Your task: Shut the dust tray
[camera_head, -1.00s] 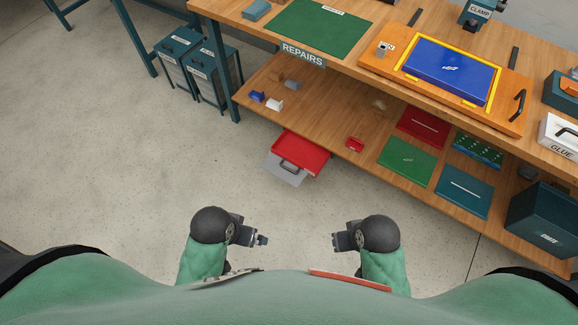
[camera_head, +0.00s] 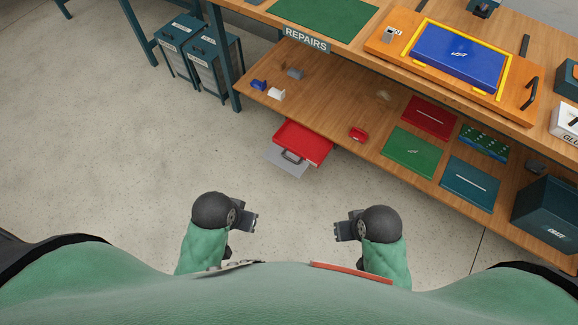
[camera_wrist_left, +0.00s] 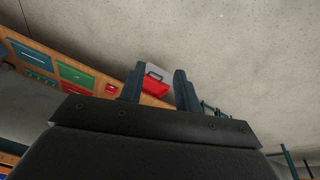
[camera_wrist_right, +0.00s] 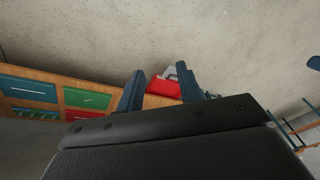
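The dust tray (camera_head: 303,141) is a red open tray with a grey front (camera_head: 286,161) and a dark handle. It sticks out from the front edge of the lower shelf, pulled out over the floor. My left gripper (camera_head: 255,222) and right gripper (camera_head: 337,230) are both well short of it, close to my body, one on each side. Both are open and empty. The tray also shows in the left wrist view (camera_wrist_left: 155,85) between the fingers (camera_wrist_left: 158,82), and in the right wrist view (camera_wrist_right: 164,87) between the fingers (camera_wrist_right: 158,82).
The workbench's lower shelf (camera_head: 345,108) holds a small red item (camera_head: 358,134), coloured panels such as a green one (camera_head: 409,152), and a dark box (camera_head: 548,210). Two dark bins (camera_head: 196,52) stand at the back left. The floor between me and the tray is clear.

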